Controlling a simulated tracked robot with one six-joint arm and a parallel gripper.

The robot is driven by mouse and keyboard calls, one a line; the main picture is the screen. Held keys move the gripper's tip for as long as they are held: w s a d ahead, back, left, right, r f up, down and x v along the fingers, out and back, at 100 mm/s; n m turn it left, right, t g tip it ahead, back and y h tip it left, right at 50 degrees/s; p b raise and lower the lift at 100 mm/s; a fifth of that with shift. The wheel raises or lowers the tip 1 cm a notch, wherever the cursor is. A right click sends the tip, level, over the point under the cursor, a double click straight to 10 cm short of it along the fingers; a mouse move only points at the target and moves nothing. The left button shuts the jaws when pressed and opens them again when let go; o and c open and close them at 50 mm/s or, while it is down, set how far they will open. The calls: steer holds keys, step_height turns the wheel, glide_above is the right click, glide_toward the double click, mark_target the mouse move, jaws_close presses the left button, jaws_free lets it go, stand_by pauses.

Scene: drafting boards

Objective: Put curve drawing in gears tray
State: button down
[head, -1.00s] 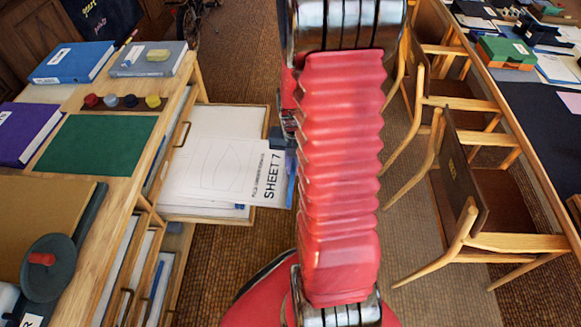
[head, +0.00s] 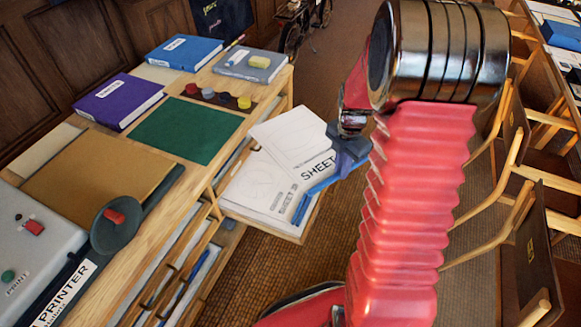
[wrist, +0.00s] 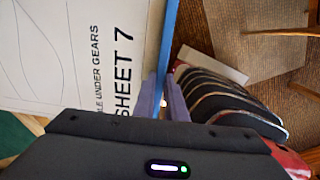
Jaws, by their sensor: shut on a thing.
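My gripper (head: 345,152) is shut on the blue-edged side of the curve drawing (head: 292,135), a white sheet. In the wrist view the drawing (wrist: 60,50) shows curved outlines and the print "SHEET 7" and "UNDER GEARS"; the gripper's fingers (wrist: 165,100) close on its blue edge (wrist: 166,45). In the head view the sheet is tilted above an open wooden drawer (head: 268,229). Another white sheet (head: 255,185) with faint lines lies in that drawer. No readable label shows which tray is the gears tray.
More trays (head: 165,275) holding papers stand partly open lower in the cabinet. On top are a green mat (head: 187,130), a purple binder (head: 118,100), a brown board (head: 100,170) and a printer (head: 30,240). Chairs (head: 535,250) stand at right; carpet between is clear.

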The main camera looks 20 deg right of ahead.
steer(key=w+a+r+m, duration=0.8)
steer(key=w+a+r, duration=0.1)
steer(key=a+r, duration=0.1)
steer(key=w+a+r+m, duration=0.8)
steer(key=a+r+m, duration=0.1)
steer(key=a+r, duration=0.2)
steer(key=shift+w+r+m, duration=0.3)
steer(key=shift+w+r, duration=0.05)
steer(key=shift+r, duration=0.5)
steer(key=shift+s+a, duration=0.1)
